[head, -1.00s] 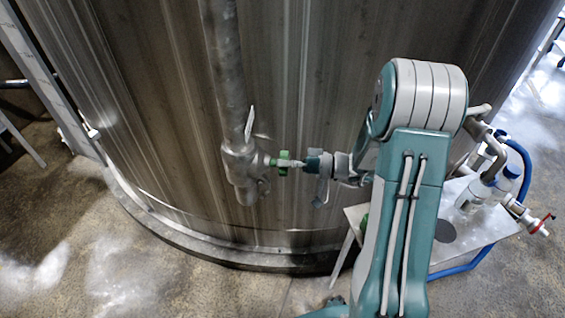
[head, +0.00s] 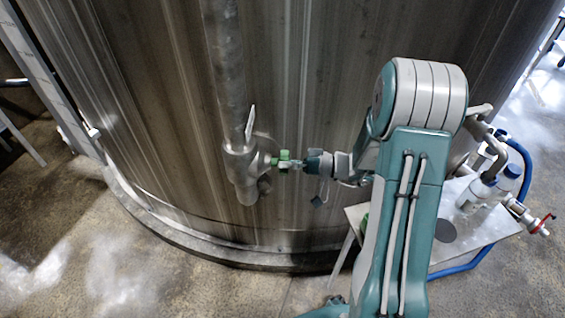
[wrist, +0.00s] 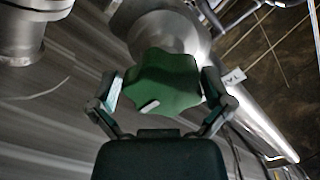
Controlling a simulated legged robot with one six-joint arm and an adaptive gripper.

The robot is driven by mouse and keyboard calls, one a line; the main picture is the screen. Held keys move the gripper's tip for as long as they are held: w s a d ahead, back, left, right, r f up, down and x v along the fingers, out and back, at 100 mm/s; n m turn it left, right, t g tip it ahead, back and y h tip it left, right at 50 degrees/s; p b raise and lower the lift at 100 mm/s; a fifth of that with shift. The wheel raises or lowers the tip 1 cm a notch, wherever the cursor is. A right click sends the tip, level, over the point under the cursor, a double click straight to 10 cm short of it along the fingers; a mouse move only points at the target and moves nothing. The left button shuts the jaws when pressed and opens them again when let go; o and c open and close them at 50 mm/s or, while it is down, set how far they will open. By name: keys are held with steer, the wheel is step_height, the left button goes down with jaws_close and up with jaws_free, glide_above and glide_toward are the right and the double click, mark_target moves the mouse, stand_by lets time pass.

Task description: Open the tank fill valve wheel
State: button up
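The tank fill valve wheel is a green lobed knob (head: 285,155) on the right side of a grey metal valve body (head: 240,165), at the lower part of a vertical pipe. In the wrist view, the green wheel (wrist: 165,75) fills the middle, with a small light mark on its face. My gripper (head: 291,164) reaches it from the right. In the wrist view, my gripper (wrist: 161,88) has one finger on each side of the wheel, and both appear to press on its rim. The far side of the wheel is hidden.
A large steel tank (head: 160,130) stands behind the valve, with a raised base ring (head: 190,238).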

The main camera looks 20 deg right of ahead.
steer(key=v, duration=1.2)
steer(key=s+a+r+g+h, duration=0.6)
steer(key=s+a+g+h, duration=0.15)
steer(key=a, duration=0.35)
steer(key=s+r+m+t+h, duration=0.5)
steer(key=s+r+t+h, duration=0.1)
steer(key=s+r+h, duration=0.1)
steer(key=shift+s+r+t+h, duration=0.4)
steer(key=shift+s+h, duration=0.5)
steer(key=shift+h, duration=0.25)
